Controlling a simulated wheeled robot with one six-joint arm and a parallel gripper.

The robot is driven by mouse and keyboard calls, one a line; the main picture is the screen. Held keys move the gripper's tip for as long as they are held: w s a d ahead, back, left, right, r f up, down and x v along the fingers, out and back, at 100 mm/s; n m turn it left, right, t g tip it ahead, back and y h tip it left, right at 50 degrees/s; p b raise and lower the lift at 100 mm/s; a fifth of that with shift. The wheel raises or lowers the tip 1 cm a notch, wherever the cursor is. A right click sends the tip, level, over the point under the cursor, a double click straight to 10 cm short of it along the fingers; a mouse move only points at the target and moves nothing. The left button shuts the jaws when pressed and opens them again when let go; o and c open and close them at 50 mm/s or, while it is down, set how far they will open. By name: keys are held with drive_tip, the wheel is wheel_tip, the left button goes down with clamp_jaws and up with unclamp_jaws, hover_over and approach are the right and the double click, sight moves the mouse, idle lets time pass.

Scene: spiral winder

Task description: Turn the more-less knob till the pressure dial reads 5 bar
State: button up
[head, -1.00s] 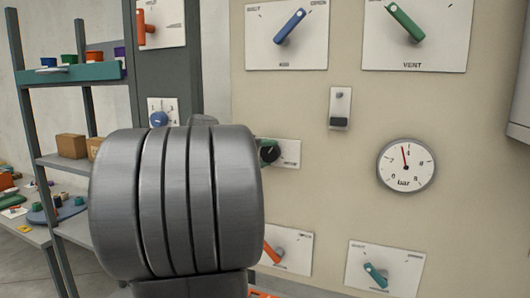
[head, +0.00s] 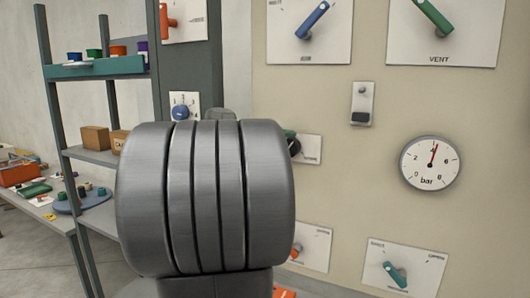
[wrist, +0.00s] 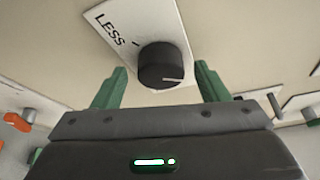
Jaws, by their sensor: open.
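The more-less knob (wrist: 160,62) is black and round with a white mark, on a white plate (wrist: 112,28) reading LESS in the wrist view. The mark points right in that view. My gripper (wrist: 161,70) is open, its green fingertips on either side of the knob's near part, with a small gap showing at the left. In the head view my wrist hides most of the knob (head: 292,143) and the fingers. The pressure dial (head: 418,172) is round and white, marked bar; its red needle points almost straight up, at about 4.
A blue handle (head: 312,20) and a green VENT handle (head: 432,15) are above. A small grey switch box (head: 361,103) is between them and the dial. A teal handle (head: 395,275) and an orange handle (head: 296,250) are below. Shelves (head: 95,68) stand at the left.

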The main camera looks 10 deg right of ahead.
drive_tip(key=b+v, duration=0.2)
drive_tip(key=v, duration=1)
drive_tip(key=shift+s+a+b, duration=0.25)
drive_tip(key=shift+s+b, duration=0.05)
drive_tip(key=shift+s, duration=0.05)
drive_tip(key=shift+w, duration=0.1)
drive_tip(key=p+x, duration=0.3)
drive_tip(key=x, duration=1)
drive_tip(key=shift+w+d, duration=0.2)
drive_tip(key=shift+d, duration=0.1)
drive_tip(key=shift+a, duration=0.1)
